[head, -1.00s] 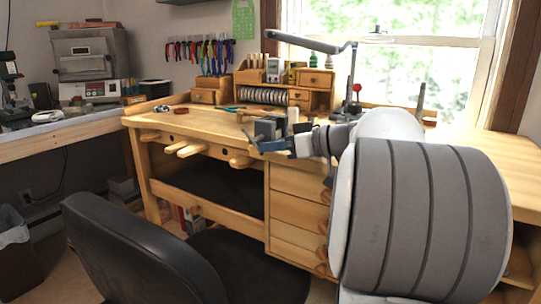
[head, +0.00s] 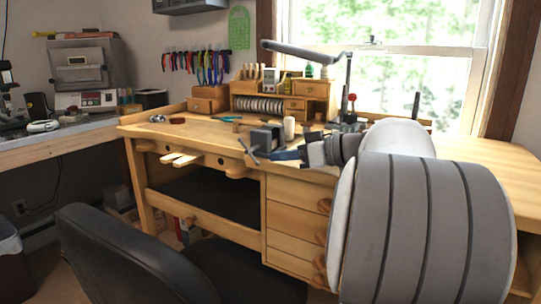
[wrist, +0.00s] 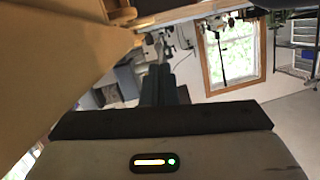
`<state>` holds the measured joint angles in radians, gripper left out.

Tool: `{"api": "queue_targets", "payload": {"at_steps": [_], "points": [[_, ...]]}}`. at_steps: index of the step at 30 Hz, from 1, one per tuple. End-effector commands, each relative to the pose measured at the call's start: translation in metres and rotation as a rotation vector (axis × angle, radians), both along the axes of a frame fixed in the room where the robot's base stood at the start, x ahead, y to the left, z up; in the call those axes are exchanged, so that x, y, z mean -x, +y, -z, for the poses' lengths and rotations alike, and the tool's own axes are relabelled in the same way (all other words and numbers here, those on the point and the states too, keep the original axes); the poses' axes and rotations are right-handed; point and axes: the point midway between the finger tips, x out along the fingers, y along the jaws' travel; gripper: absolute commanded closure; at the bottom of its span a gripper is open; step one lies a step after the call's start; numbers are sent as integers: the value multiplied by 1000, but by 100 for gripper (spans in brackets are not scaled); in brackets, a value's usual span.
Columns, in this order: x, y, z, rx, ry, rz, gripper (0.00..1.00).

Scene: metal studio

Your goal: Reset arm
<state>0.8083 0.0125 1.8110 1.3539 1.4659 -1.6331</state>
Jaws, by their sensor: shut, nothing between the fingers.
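My arm shows large at the right of the head view, with grey banded and white links. My gripper (head: 287,155) is small and dark blue at the arm's left end, in front of the wooden workbench (head: 200,130). It appears just right of a grey metal vise (head: 265,138) on the bench's front edge; I cannot tell whether they touch. In the wrist view the dark fingers (wrist: 158,75) are together and hold nothing.
A black chair (head: 125,255) stands in front at the left. A lamp arm (head: 305,48) reaches over the bench. Pliers hang on the wall, and a wooden organizer (head: 320,90) stands at the bench's back. Bench drawers (head: 297,225) lie below my gripper.

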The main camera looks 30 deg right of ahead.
Motion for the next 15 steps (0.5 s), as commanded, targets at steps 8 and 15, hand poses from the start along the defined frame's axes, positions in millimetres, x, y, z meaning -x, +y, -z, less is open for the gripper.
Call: {"api": "queue_targets", "payload": {"at_steps": [8, 15], "points": [[29, -25, -10, 0, -1, 2, 100], [33, -26, -11, 0, 5, -2, 100]]}}
